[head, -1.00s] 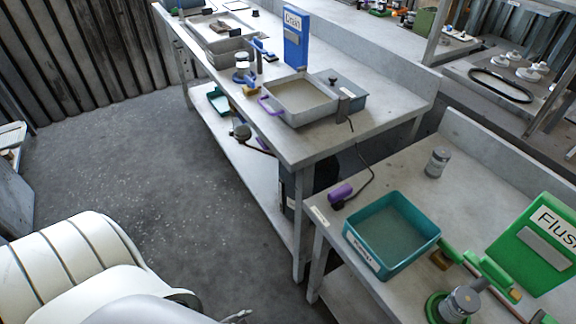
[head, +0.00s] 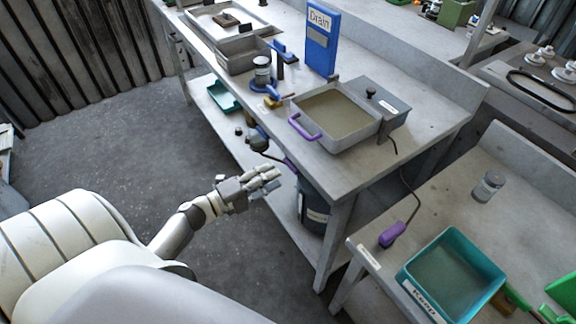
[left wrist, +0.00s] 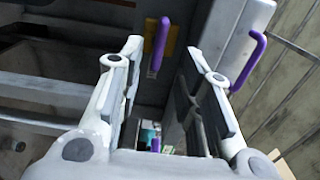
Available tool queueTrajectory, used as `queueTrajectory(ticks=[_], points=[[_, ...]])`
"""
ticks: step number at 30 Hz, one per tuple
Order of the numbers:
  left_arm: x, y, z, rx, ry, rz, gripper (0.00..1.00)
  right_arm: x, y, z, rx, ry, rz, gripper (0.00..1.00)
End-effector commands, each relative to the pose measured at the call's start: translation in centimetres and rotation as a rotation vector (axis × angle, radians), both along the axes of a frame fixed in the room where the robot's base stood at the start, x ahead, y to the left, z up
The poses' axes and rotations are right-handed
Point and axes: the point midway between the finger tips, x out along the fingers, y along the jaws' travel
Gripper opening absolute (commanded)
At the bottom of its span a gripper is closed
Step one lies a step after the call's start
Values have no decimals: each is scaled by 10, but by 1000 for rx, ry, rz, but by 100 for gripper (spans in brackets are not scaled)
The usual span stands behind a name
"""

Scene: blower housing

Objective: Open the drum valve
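A dark drum (head: 314,212) stands under the corner of the long bench. A small purple piece (head: 290,163) shows beside it at the bench edge; it may be the valve's lever, but I cannot tell for sure. In the left wrist view an upright purple lever (left wrist: 161,42) stands in front of a yellow patch, beyond my fingertips. My left gripper (head: 272,181) is just left of the drum, apart from it. Its two fingers (left wrist: 168,62) are spread with nothing between them. The valve body is mostly hidden. My right gripper is out of view.
On the bench stand a grey basin (head: 336,112) with a purple handle (head: 303,127), a blue Drain sign (head: 322,40) and a grey tub (head: 241,58). A teal tray (head: 453,275) and a purple plug (head: 393,235) with a cable lie on the right bench. The floor at left is clear.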

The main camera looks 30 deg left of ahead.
Motion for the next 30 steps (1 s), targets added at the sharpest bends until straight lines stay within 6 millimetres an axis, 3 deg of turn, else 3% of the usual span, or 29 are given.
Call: queueTrajectory(ticks=[6, 12, 24, 30], points=[[36, -15, 2, -4, -2, 1, 33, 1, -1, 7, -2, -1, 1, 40], [54, -22, 0, -2, 0, 2, 33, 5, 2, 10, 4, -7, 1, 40], [59, -25, -1, -2, 2, 2, 33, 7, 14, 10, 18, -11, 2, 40], [59, -24, -1, -2, 2, 2, 7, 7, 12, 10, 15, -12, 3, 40]])
